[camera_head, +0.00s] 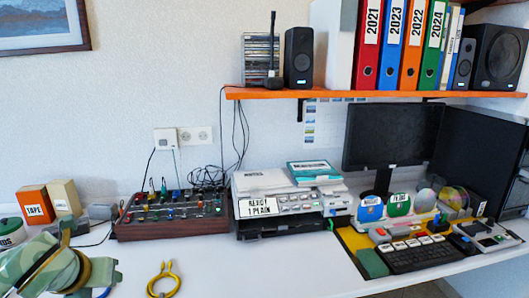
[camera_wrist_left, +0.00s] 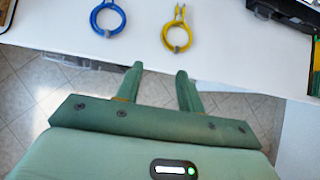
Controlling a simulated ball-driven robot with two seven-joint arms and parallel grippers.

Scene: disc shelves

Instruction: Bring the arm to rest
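My left gripper shows in the left wrist view (camera_wrist_left: 158,72), its two green fingers apart with nothing between them. The fingers point toward the front edge of the white desk (camera_wrist_left: 60,35), with tiled floor visible below. Part of my green left arm shows at the lower left of the head view. My right arm and gripper are not in view.
A blue cable coil (camera_wrist_left: 107,18) and a yellow cable coil (camera_wrist_left: 177,33) lie near the desk edge, beyond my fingers. A mixer (camera_head: 170,215), a printer (camera_head: 290,205) and a keyboard (camera_head: 412,255) stand further back. An orange shelf (camera_head: 370,94) holds binders above.

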